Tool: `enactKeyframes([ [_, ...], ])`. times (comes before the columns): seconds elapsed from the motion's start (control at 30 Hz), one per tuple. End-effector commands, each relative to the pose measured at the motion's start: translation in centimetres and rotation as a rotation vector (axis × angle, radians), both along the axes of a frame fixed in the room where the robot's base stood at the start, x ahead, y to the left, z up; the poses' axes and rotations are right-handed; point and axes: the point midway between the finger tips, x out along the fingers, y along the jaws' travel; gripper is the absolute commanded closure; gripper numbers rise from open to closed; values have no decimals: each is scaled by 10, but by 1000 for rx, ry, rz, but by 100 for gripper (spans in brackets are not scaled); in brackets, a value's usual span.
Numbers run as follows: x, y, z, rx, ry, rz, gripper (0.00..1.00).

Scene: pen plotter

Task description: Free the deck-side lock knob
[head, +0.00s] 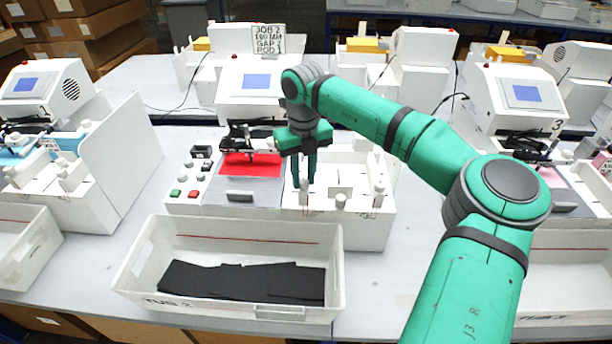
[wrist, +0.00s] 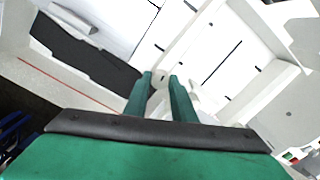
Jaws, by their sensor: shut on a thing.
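The plotter in the middle has a red sheet (head: 250,165) on its grey deck and an open white bay (head: 350,225) to the right of it. Several white knobs stand along the bay's front. The deck-side lock knob (head: 304,190) is the leftmost, nearest the deck. My gripper (head: 304,180) reaches down over it from above, with its green fingers close together on either side. In the wrist view the pale round knob top (wrist: 160,78) shows between the fingertips, and my gripper is shut on it. The other front knobs, a middle one (head: 340,201) and a right one (head: 379,187), stand free.
A white tub (head: 325,245) with black sheets (head: 240,282) stands in front of the plotter. Buttons (head: 176,193) lie left of the deck. Similar plotters stand at left and right. A job sign (head: 268,38) stands behind.

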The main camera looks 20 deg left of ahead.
Motion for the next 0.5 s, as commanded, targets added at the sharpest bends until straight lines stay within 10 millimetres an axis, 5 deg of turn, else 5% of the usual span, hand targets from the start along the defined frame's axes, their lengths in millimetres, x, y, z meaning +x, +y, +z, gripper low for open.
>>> enactKeyframes([
  [0.5,6,2,1,-8,-11,200,99],
])
